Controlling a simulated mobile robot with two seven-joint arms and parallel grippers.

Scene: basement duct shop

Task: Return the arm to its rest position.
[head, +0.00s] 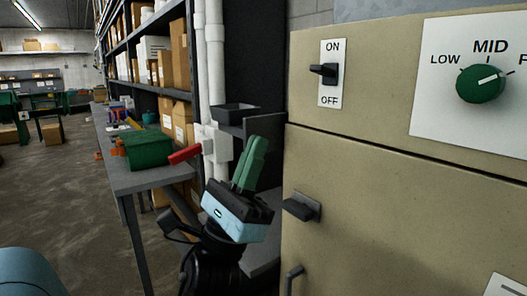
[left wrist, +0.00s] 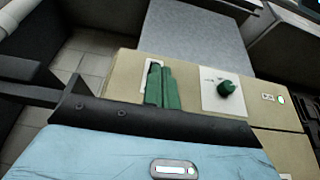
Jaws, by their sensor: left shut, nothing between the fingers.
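My left gripper (head: 257,143) has two green fingers, shut together and empty, pointing up beside the left edge of a beige cabinet (head: 400,215). Its light blue body (head: 235,217) is below the fingers. In the left wrist view the closed fingers (left wrist: 160,72) overlap part of the white switch plate on the cabinet; I cannot tell a contact there. In the head view they stand clear of the ON/OFF switch (head: 324,72). My right gripper is in neither view.
The cabinet has a green knob (head: 481,84), its pointer right of MID, and a dark latch (head: 301,206). A grey bench (head: 150,178) at left holds a green box (head: 148,149) and a red object (head: 185,153). Shelving and white pipes (head: 215,80) stand behind. Open floor (head: 60,200) lies left.

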